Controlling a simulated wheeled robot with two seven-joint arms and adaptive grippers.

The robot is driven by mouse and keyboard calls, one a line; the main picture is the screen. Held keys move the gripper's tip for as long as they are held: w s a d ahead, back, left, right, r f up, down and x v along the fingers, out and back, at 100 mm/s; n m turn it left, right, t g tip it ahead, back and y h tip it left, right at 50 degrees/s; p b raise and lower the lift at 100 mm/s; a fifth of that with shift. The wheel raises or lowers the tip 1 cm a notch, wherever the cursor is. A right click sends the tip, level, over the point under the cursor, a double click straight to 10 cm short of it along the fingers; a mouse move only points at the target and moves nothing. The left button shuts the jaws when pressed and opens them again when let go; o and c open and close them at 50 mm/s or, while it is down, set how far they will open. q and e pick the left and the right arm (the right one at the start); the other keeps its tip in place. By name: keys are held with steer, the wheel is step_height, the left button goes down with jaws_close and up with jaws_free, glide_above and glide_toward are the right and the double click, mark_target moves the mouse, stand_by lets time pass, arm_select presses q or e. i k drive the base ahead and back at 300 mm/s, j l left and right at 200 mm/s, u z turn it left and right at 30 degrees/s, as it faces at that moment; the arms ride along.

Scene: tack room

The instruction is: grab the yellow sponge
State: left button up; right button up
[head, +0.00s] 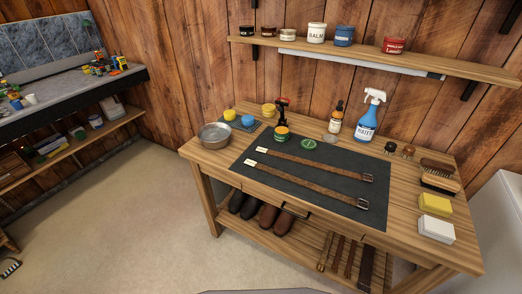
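The yellow sponge (434,204) is a rectangular block lying at the right end of the wooden workbench (215,166). It sits just behind a white block (436,230) and in front of a wooden-backed brush (438,180). Its top and front faces are clear to see, and nothing covers it. Neither of my grippers shows in the head view.
A dark mat (262,178) with two leather straps (300,171) covers the bench's middle. A metal bowl (214,136) stands at left, a blue spray bottle (367,120) at the back. A shelf (395,62) with jars overhangs the back. A white cabinet (495,225) stands at right.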

mark_target(229, 115)
steer(key=i+j+z, duration=0.35)
steer(key=j, duration=0.3)
steer(key=i+j+z, duration=0.1)
steer(key=j+z, duration=0.3)
steer(key=j, duration=0.25)
steer(key=i+j+z, duration=0.1)
steer(key=j+z, duration=0.25)
steer(key=j, duration=0.4)
steer(key=j+z, duration=0.4)
steer(key=j, duration=0.35)
steer(key=k+j+z, duration=0.1)
steer(key=j+z, duration=0.25)
steer(key=j, duration=0.4)
steer(key=k+j+z, duration=0.2)
steer(key=j+z, duration=0.2)
steer(key=j, duration=0.3)
